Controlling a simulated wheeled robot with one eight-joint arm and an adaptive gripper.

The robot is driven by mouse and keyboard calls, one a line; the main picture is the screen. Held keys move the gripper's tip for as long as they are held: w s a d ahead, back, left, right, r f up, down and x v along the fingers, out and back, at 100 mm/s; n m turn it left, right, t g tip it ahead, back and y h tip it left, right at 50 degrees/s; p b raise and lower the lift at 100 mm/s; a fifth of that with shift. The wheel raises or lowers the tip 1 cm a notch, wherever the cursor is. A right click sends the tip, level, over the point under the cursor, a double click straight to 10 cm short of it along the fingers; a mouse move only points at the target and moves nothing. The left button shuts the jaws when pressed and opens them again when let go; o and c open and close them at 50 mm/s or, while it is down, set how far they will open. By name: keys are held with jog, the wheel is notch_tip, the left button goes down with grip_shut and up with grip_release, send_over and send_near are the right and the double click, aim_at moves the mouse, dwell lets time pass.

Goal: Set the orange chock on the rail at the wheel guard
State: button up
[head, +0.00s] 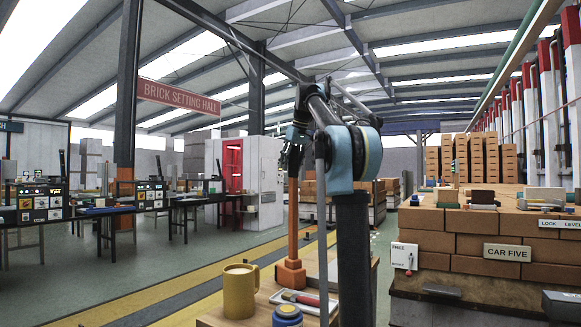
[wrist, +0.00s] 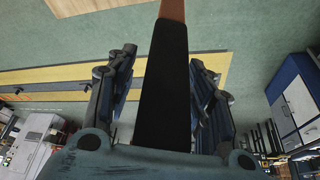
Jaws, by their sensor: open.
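The orange chock (head: 291,274) is a block with a tall upright orange handle, standing at the wooden bench beside the mug. In the wrist view the handle's dark grip (wrist: 163,85) runs between the two fingers, with a brown-orange shaft above it. My gripper (head: 294,163) is at the top of the handle; its fingers also show in the wrist view (wrist: 163,62). They are open, one on each side of the grip, with a gap visible on both sides. I cannot make out the rail or the wheel guard.
A yellow mug (head: 240,290), a tray (head: 309,305) with a red-handled tool and a blue-lidded jar (head: 287,315) crowd the wooden bench top (head: 215,318). A brick stack marked CAR FIVE (head: 472,250) stands at right. The green floor (head: 150,265) at left is open.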

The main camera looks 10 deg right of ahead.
jog(key=shift+r, duration=0.1)
jog(key=v, duration=1.1)
jog(key=shift+s+r, duration=0.25)
jog(key=shift+r, duration=0.05)
